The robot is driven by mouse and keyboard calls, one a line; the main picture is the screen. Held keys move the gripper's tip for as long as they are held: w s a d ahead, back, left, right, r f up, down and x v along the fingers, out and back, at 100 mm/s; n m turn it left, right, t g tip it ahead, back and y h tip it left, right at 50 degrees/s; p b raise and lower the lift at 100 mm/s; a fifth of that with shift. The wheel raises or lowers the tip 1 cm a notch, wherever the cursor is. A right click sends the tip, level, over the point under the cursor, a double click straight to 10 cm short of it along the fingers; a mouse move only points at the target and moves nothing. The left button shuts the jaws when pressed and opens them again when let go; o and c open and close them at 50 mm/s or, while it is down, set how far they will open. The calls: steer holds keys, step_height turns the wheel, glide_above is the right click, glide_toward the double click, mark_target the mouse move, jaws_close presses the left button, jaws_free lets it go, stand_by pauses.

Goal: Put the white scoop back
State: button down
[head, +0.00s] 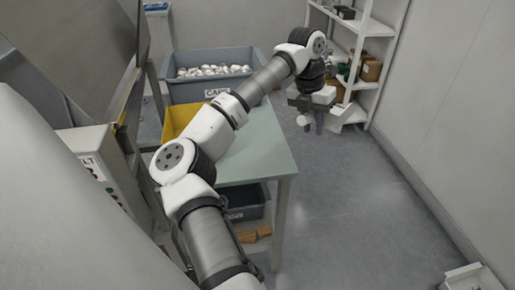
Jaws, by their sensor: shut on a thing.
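My gripper (312,125) hangs at the end of my outstretched arm, fingers pointing down, past the far right corner of the green table and in front of the white shelf rack. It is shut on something. The held thing is too small and too hidden to make out clearly. Pale shapes by the wrist and the lower shelf blend together, so I cannot pick out the white scoop's outline with certainty.
The white shelf rack (359,50) holds several brown containers (371,70). The green table (262,150) carries a yellow bin (180,118), partly behind my arm. A grey crate (205,92) of white caps stands behind.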

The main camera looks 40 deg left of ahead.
mark_target(268, 167)
steer(key=s+a+r+n+t+y+b, duration=0.1)
steer(key=s+a+r+n+b, duration=0.1)
steer(key=s+a+r+n, duration=0.7)
steer(key=shift+n, duration=0.6)
steer(key=f, duration=1.2)
steer(key=d+f, duration=0.1)
steer(key=f, duration=0.6)
steer(key=shift+s+p, duration=0.15)
steer(key=shift+p, duration=0.2)
steer(key=shift+d, duration=0.1)
steer(key=shift+f, duration=0.15)
steer(key=c, duration=1.2)
jaws_free()
steer(key=shift+r, duration=0.2)
